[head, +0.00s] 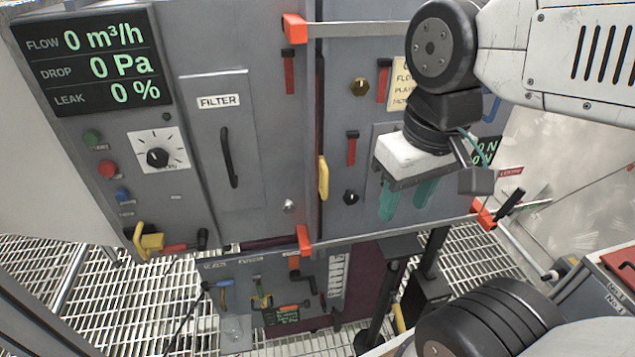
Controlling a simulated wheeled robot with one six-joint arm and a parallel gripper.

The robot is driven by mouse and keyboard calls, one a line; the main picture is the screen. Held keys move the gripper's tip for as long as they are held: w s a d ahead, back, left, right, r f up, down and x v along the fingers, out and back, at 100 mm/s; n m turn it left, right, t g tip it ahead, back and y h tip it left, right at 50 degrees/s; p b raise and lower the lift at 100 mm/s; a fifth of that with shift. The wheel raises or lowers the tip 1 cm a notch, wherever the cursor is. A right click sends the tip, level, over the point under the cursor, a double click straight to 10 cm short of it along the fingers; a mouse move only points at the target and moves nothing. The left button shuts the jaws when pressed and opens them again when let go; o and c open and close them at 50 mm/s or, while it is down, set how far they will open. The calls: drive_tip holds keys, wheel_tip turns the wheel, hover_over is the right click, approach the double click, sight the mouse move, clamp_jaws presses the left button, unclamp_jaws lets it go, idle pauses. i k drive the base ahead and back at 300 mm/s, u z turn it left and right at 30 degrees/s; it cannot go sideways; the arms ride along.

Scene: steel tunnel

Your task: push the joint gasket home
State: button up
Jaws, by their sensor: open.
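A dark upright joint (313,110) runs between the two grey cabinet sections, left of my gripper. A thin dark reddish strip shows along it, perhaps the gasket. I cannot tell how deep it sits. A yellow handle-like piece (323,178) stands at the joint's lower half. My gripper (407,198) hangs in front of the right section, its two teal fingers pointing down and apart, with nothing between them. It is clear of the joint.
Orange corner pieces (295,28) stick out at the joint's top and bottom (303,238). Red levers (351,148) and knobs (359,87) stand on the right section. A FILTER door (222,140) and a display (92,55) are at left. A tool panel (275,290) is below, over grating.

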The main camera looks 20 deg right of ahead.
sight(319, 165)
drive_tip(key=u, duration=0.05)
drive_tip(key=k, duration=1.15)
drive_tip(key=z, duration=0.5)
drive_tip(key=i, duration=0.8)
drive_tip(key=u, duration=0.6)
